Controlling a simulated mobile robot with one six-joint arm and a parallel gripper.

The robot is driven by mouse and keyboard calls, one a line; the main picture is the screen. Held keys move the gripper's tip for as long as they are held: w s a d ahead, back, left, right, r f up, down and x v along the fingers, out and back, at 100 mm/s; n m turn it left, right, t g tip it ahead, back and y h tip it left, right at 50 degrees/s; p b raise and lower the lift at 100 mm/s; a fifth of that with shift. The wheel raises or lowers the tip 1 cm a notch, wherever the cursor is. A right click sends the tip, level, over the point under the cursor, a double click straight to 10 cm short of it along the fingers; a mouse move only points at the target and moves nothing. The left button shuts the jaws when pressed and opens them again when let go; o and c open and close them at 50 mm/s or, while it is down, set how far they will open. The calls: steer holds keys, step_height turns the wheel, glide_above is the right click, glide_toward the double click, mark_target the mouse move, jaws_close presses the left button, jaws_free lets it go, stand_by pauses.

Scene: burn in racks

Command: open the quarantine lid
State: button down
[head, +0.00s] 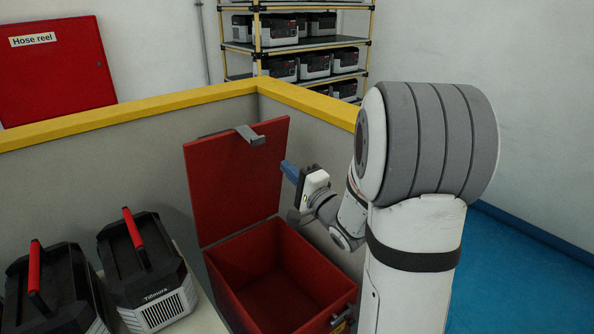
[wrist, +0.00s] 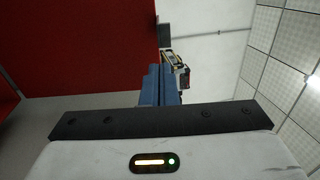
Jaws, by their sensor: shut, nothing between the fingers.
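The quarantine lid (head: 240,180) is a red panel standing raised, near upright, at the back of the red quarantine bin (head: 222,291). A grey handle (head: 249,135) sits at the lid's top edge. The bin is open and looks empty inside. My gripper (head: 289,172) has blue fingers and is just right of the raised lid, above the bin's right side. In the wrist view the blue fingers (wrist: 160,85) are closed together with nothing between them. The red lid (wrist: 75,45) fills the upper left there. I cannot tell whether the fingers touch it.
Two black and grey units with red handles, one of them the Tillnora unit (head: 150,270), stand left of the bin. A grey partition with a yellow top rail (head: 130,115) runs behind. A shelf rack (head: 300,45) stands beyond. Blue floor (head: 520,270) is clear at right.

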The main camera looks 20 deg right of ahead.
mark_target(262, 143)
steer(key=p+x, duration=0.2)
steer(key=x, duration=0.7)
steer(key=shift+w, duration=0.25)
steer(key=shift+r+p, duration=0.1)
steer(key=shift+p, duration=0.25)
